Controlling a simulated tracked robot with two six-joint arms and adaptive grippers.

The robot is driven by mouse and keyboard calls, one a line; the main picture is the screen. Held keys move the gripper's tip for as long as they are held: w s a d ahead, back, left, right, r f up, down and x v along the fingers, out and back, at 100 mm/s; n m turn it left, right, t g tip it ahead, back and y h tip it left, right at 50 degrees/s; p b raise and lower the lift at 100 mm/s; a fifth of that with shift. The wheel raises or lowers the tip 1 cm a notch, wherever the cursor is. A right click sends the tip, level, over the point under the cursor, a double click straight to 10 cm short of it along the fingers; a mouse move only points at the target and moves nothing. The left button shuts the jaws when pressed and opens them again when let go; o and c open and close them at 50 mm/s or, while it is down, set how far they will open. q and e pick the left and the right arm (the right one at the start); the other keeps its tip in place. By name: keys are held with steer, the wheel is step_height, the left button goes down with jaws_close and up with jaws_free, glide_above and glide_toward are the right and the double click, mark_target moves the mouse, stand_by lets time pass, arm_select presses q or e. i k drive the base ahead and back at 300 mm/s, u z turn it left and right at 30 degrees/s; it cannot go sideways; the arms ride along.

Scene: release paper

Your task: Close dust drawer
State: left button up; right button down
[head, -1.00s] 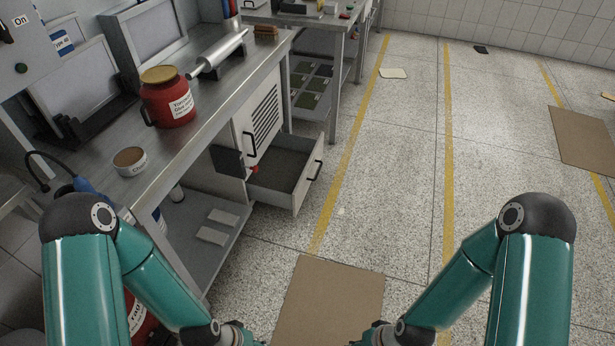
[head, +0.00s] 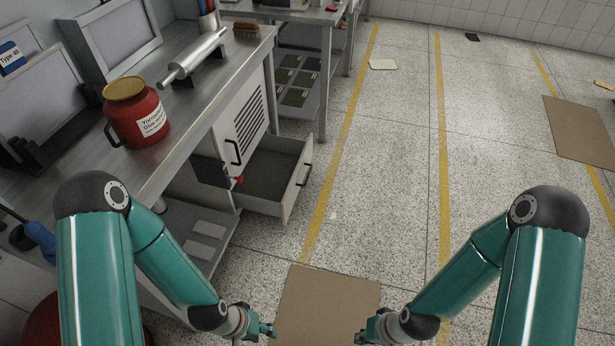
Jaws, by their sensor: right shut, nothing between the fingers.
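The dust drawer (head: 298,190) is pulled out of the cabinet under the workbench, left of the picture's middle. It is an open-topped tray with a dark inside and a dark handle (head: 304,174) on its pale front. My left gripper (head: 270,331) is at the bottom edge, nearer to me than the drawer and apart from it. It is small and partly cut off, so its opening is unclear. My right gripper (head: 361,337) is at the bottom edge to its right, shut and empty, also apart from the drawer.
A louvred cabinet door (head: 243,125) is above the drawer. The bench (head: 185,128) carries a red pot (head: 137,122) and a metal roller (head: 195,57). A lower shelf (head: 195,247) is left of the drawer. Brown cardboard (head: 325,303) lies on the floor. The floor right of the drawer is clear.

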mark_target(274, 176)
steer(key=z, duration=0.05)
steer(key=i, duration=1.4)
steer(key=u, duration=0.2)
